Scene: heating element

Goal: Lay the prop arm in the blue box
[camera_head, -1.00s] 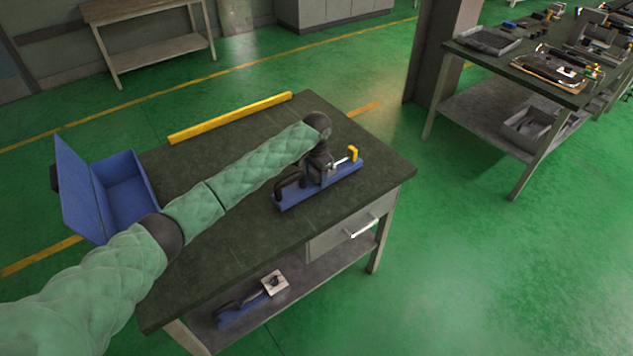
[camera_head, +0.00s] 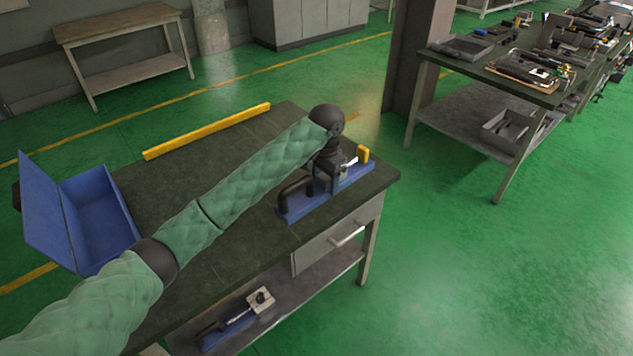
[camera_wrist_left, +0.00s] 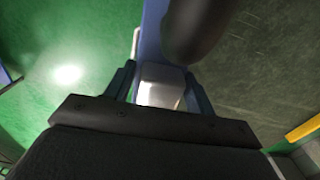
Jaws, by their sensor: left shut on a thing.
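The piece that I take for the prop arm (camera_head: 310,207) has a long blue base, a black handle, a grey metal block and a yellow end. It is over the table's right part; I cannot tell whether it clears the top. My left gripper (camera_head: 338,174) is shut on its grey block. In the left wrist view the fingers (camera_wrist_left: 160,90) close on that block (camera_wrist_left: 161,87), with the blue base (camera_wrist_left: 152,35) beyond. The blue box (camera_head: 103,212) stands lid open and looks empty at the table's left end. My right gripper is not in view.
A yellow bar (camera_head: 207,131) lies along the table's back edge. A similar blue-based piece (camera_head: 215,338) lies on the lower shelf. The tabletop (camera_head: 160,190) between box and arm is mostly bare. A cluttered bench (camera_head: 480,62) stands at the right beyond a pillar (camera_head: 415,60).

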